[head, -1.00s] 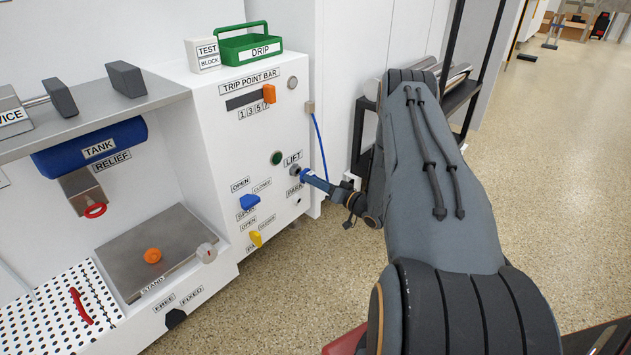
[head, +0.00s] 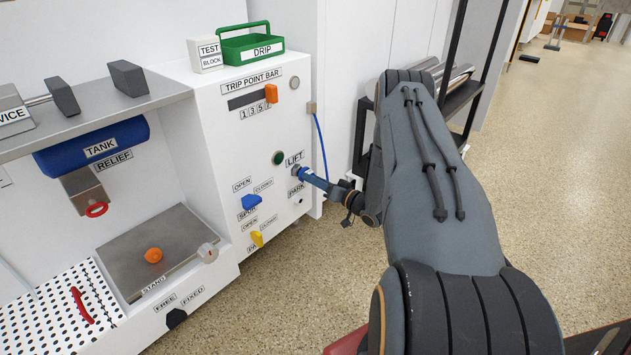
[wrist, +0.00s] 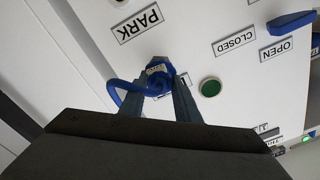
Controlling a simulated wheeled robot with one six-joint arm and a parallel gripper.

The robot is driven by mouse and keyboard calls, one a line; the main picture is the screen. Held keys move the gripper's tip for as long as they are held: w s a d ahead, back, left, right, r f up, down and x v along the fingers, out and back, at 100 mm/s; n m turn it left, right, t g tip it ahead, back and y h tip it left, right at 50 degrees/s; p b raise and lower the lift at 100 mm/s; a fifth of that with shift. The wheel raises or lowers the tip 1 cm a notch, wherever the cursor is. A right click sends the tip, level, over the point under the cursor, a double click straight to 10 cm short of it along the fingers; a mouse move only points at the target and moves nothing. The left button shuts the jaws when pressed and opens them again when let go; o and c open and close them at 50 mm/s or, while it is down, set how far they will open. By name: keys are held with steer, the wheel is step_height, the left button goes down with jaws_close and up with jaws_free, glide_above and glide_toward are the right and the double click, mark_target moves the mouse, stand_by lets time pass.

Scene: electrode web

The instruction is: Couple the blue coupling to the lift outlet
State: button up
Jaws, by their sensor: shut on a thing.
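The blue coupling (head: 306,172) is at the lift outlet (head: 295,169), beside the LIFT label (head: 294,158) on the white panel. It lines up with the outlet and appears to touch it; I cannot tell whether it is fully seated. My gripper (head: 318,181) is shut on the coupling from the right. In the wrist view the coupling (wrist: 157,72) sits between the two fingers of my gripper (wrist: 158,88), with the blue hose curling from it to the left. The outlet is hidden behind the coupling there.
The PARK label (head: 297,190) is just below. A green button (head: 278,158) is at the left, with a blue handle (head: 250,202) and a yellow handle (head: 257,239) lower down. A black rack (head: 366,130) stands right of the panel.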

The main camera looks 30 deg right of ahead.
steer(key=shift+w+a, duration=0.25)
steer(key=shift+w, duration=0.45)
steer(key=o, duration=1.2)
steer(key=shift+o, duration=0.2)
steer(key=p+v, duration=0.2)
steer(key=v, duration=0.5)
steer(key=shift+s, duration=0.3)
steer(key=shift+d, duration=0.1)
